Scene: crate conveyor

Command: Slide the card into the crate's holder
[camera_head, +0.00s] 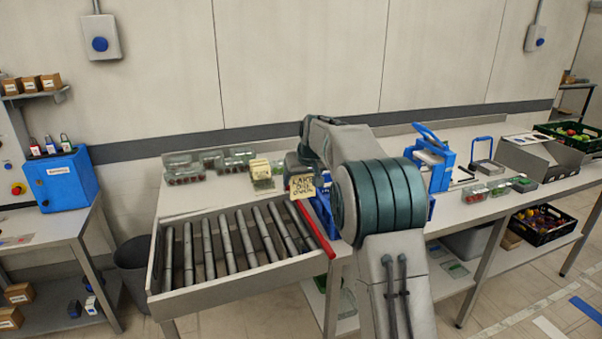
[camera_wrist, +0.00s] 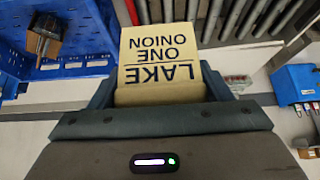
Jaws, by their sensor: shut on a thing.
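A cream card (camera_head: 302,186) with black lettering is held in my gripper (camera_head: 298,169). In the wrist view the card (camera_wrist: 160,52) reads LAKE ONE ONION upside down, and the teal fingers of my gripper (camera_wrist: 160,92) are shut on its near end. A blue crate (camera_head: 322,209) is just right of the card in the head view, mostly hidden behind my arm. In the wrist view its blue wall (camera_wrist: 72,72) is left of the card, apart from it. I cannot make out the holder clearly.
A roller conveyor (camera_head: 225,245) lies left of the crate, with a red bar (camera_head: 318,230) along its right end. Clear punnets (camera_head: 237,160) and a cream stack (camera_head: 262,172) stand behind it. A blue device (camera_head: 430,160) stands farther right on the table.

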